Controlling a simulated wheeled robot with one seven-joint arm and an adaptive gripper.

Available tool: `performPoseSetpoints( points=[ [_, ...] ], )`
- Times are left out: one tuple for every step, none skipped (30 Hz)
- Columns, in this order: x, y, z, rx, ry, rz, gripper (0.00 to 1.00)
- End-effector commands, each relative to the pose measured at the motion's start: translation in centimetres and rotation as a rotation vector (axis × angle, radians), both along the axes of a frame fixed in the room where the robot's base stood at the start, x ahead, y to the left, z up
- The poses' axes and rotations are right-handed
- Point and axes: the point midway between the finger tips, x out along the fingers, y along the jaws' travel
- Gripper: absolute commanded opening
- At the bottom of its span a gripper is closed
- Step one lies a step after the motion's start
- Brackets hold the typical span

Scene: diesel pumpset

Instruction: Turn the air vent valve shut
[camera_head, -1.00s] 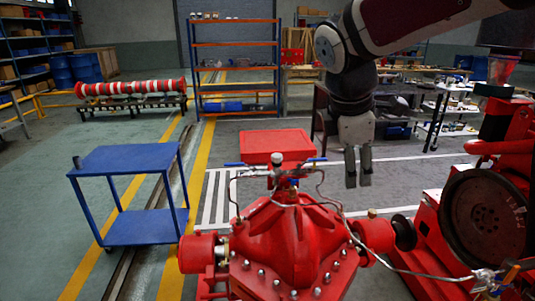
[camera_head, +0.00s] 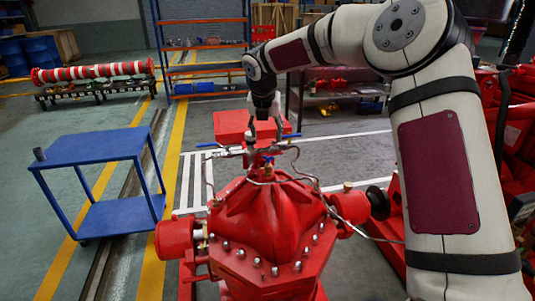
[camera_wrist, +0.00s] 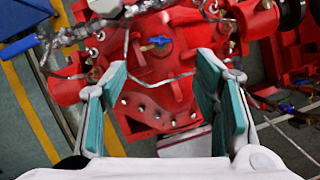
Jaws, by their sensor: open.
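The red pump casing (camera_head: 262,215) carries a cluster of metal pipes and small valves on its top. A blue lever (camera_head: 206,145) points left, another blue lever (camera_head: 291,136) points right, and a small blue handle (camera_head: 268,160) sits lower between them. I cannot tell for sure which is the air vent valve. My gripper (camera_head: 265,127) points down just above and behind this cluster, its fingers apart. In the wrist view my gripper (camera_wrist: 163,100) is open with nothing between the pads; a small blue handle (camera_wrist: 155,43) shows beyond them, and a blue lever (camera_wrist: 18,48) at upper left.
Thin bent pipes (camera_head: 312,185) run over the casing close to the valves. A red box (camera_head: 232,126) stands behind the pump. A blue cart (camera_head: 95,148) is at left, with floor between it and the pump. Shelves (camera_head: 206,70) stand at the back.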

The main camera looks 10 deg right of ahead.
Motion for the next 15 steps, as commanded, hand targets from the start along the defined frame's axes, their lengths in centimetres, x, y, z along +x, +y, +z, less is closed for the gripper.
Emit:
performPoseSetpoints(
  points=[
    [0.3, -0.1, -1.1, 0.001, 0.004, 0.001, 0.55],
    [0.5, -0.2, -1.6, 0.0, 0.003, 0.0, 0.55],
    [0.8, -0.3, -2.4, 0.001, 0.005, -0.001, 0.55],
    [1.0, -0.4, -3.0, 0.001, 0.004, -0.001, 0.55],
    [1.2, -0.5, -3.5, 0.001, 0.003, -0.001, 0.55],
    [1.5, -0.6, -4.3, 0.002, 0.004, -0.001, 0.55],
    [1.7, -0.6, -4.8, 0.001, 0.004, -0.001, 0.55],
    [2.0, -0.7, -5.3, 0.001, 0.003, -0.001, 0.55],
    [2.2, -0.8, -6.0, 0.001, 0.004, -0.002, 0.55],
    [2.4, -0.9, -6.5, 0.002, 0.002, -0.003, 0.55],
    [2.6, -1.0, -7.0, 0.002, 0.002, -0.003, 0.55],
    [2.8, -1.0, -7.6, 0.002, 0.003, -0.002, 0.55],
    [3.0, -1.1, -8.0, 0.001, 0.003, -0.002, 0.55],
    [3.1, -1.1, -8.4, 0.002, 0.003, -0.002, 0.55],
    [3.3, -1.2, -8.8, 0.002, 0.003, -0.002, 0.55]
  ],
)
